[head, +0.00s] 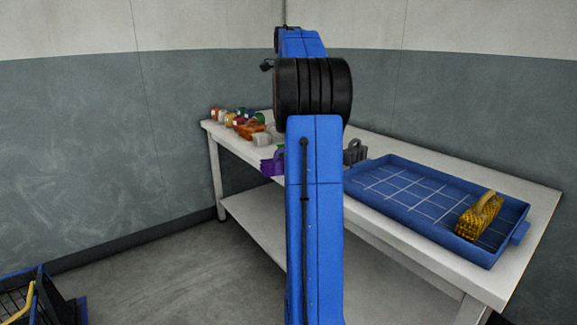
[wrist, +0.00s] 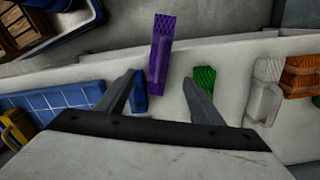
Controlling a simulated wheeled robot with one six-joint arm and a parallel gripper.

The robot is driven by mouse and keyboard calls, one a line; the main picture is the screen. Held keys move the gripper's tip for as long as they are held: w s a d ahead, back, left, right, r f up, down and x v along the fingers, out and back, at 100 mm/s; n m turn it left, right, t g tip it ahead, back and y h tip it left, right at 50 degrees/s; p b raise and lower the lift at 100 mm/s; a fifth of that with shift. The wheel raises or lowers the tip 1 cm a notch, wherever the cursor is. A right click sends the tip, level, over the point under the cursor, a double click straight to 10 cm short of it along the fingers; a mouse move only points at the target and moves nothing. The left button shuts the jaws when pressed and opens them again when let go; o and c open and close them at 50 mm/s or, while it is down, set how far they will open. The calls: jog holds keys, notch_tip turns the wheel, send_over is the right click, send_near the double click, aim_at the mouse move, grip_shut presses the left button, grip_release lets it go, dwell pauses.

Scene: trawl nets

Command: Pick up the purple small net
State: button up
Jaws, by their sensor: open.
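The purple small net (wrist: 160,48) is a narrow, upright-looking block in the wrist view. It lies between and beyond the fingertips of my gripper (wrist: 160,77), near the table edge. My gripper is open, with nothing held, and I cannot tell how far above the table it is. In the head view the purple net (head: 270,166) shows at the table's near edge, partly hidden by my arm. My gripper is hidden behind my arm there.
A blue net (wrist: 140,92) is close by the left finger and a green net (wrist: 203,74) by the right. White (wrist: 265,88) and orange (wrist: 302,74) nets lie farther right. A blue gridded tray (head: 400,190) holds a yellow net (head: 478,215). A blue crate stands on the floor (head: 68,305).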

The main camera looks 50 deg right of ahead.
aim_at(275, 166)
notch_tip(275, 166, down, 17)
jog(key=shift+s+r, duration=0.1)
jog(key=c, duration=1.3)
